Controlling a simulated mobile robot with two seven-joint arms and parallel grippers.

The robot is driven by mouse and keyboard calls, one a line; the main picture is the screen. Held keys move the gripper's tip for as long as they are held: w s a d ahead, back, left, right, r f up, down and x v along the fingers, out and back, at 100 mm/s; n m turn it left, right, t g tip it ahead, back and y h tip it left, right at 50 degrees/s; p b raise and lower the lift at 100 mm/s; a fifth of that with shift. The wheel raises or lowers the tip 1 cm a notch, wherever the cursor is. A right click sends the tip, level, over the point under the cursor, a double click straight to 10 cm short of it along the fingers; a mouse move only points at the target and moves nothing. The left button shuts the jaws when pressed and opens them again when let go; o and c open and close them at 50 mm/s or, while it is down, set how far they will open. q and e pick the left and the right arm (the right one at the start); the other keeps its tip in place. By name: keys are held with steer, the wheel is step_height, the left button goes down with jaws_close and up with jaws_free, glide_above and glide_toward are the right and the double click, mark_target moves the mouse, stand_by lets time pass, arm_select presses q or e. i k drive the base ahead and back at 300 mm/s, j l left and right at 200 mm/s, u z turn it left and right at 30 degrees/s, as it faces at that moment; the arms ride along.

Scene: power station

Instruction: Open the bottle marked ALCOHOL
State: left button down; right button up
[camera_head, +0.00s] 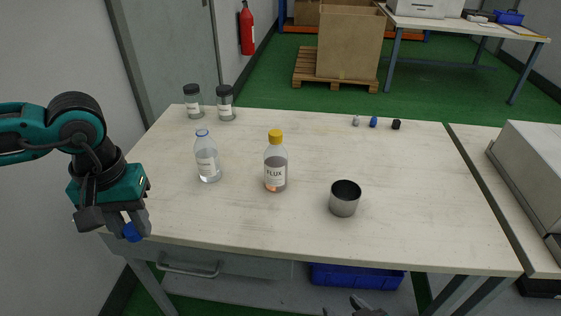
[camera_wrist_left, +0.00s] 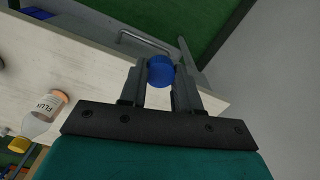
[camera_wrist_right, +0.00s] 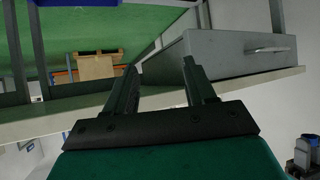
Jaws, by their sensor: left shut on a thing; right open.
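A clear bottle (camera_head: 207,160) with a white label stands upright on the table's left part; its label is too small to read surely. A pale bluish rim shows at its neck and no full cap is seen on it. My left gripper (camera_head: 132,229) is shut on a blue cap (camera_wrist_left: 160,70), off the table's front left edge, away from the bottle. The cap also shows in the head view (camera_head: 131,233). My right gripper (camera_wrist_right: 160,68) is open and empty, low in front of the table; only its tip shows at the bottom of the head view.
A bottle marked FLUX (camera_head: 275,165) with a yellow cap stands right of the clear bottle. A metal cup (camera_head: 344,199) is further right. Two dark-lidded jars (camera_head: 193,103) and three small objects (camera_head: 373,122) stand at the back. The table's right part is clear.

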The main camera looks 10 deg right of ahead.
mark_target(205, 148)
steer(key=z, duration=1.2)
steer(key=i+j+z, duration=0.35)
steer(key=j, duration=0.2)
